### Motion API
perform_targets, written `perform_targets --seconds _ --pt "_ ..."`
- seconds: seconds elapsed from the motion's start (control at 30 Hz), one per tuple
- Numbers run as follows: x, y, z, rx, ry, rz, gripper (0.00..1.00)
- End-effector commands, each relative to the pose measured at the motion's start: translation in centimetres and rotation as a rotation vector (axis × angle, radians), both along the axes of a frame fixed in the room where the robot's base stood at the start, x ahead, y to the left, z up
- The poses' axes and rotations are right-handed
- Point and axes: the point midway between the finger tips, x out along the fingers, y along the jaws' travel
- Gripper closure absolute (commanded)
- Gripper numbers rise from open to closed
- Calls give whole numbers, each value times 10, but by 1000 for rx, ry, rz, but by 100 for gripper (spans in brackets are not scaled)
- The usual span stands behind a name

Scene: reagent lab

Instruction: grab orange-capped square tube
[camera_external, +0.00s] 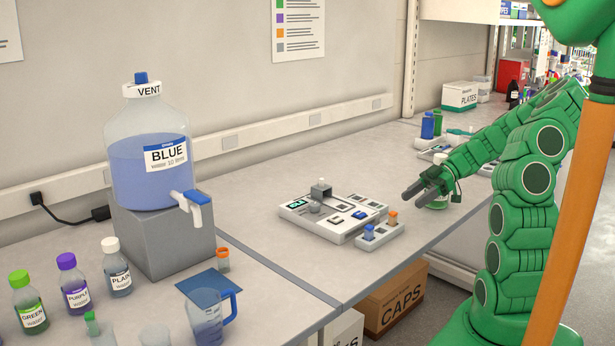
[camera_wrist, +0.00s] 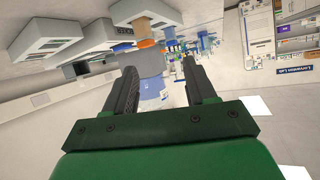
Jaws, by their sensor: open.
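The orange-capped tube (camera_external: 392,218) stands upright in a small white holder (camera_external: 385,237) at the right side of the white device. In the wrist view the scene is upside down, and an orange cap (camera_wrist: 148,44) shows ahead, at the upper part of the gap between my fingers. My gripper (camera_external: 410,188) is open and empty, a little above and to the right of the tube in the external view. Its two dark fingers also show in the wrist view (camera_wrist: 159,64), apart from each other. The tube's lower part is hidden by the holder.
A blue-capped tube (camera_external: 368,232) stands beside the orange-capped one. The white device (camera_external: 325,222) lies just left. Another orange-capped container (camera_external: 222,260) stands near the grey block (camera_external: 160,245) under the blue jug (camera_external: 148,150). The table between block and device is clear.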

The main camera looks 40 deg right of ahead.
Motion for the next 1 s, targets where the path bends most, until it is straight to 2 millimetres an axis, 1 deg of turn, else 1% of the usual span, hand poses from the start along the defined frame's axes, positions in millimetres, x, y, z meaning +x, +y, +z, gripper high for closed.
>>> perform_targets --seconds 0.03,0.13,0.27,0.43,0.63,0.8,1.0 --pt "0 -8 -4 8 -25 -14 44" --pt "0 -17 -8 14 -63 -26 44" --pt "1 -17 -11 15 -81 -29 44" --pt "6 -2 -17 16 -80 -26 44" --pt "13 10 -23 15 -79 -26 44" --pt "25 27 -33 12 -78 -27 44" --pt "31 44 -40 15 -79 -25 44"
